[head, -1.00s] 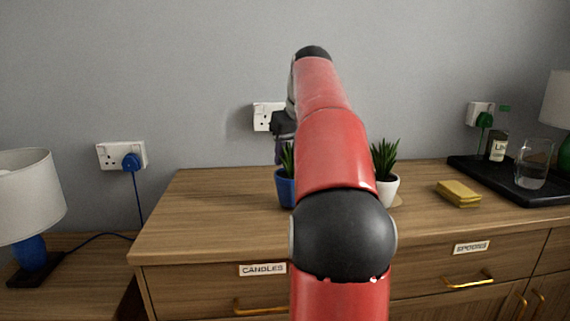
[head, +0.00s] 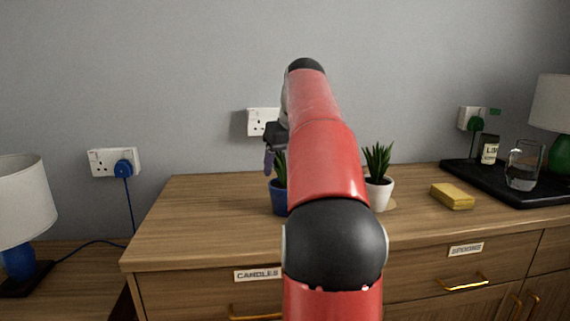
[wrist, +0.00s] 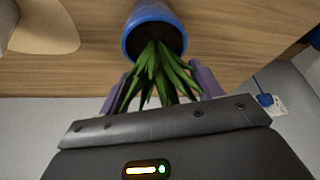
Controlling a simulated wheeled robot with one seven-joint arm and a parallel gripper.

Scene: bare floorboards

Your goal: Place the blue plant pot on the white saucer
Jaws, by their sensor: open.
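The blue plant pot (head: 279,198) stands upright on the wooden sideboard, with a spiky green plant, partly hidden behind my red arm in the head view. In the wrist view the blue pot (wrist: 152,30) appears upside down, with its leaves pointing toward my gripper. My gripper (wrist: 161,78) is open, its purple fingers on either side of the leaves; the pot's rim lies beyond the fingertips. In the head view my gripper (head: 268,160) is above and slightly left of the pot. I see no white saucer in either view; my arm hides part of the sideboard.
A yellow sponge stack (head: 452,196) and a black tray (head: 465,170) with bottle and glass are further right. The sideboard's left top is clear.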

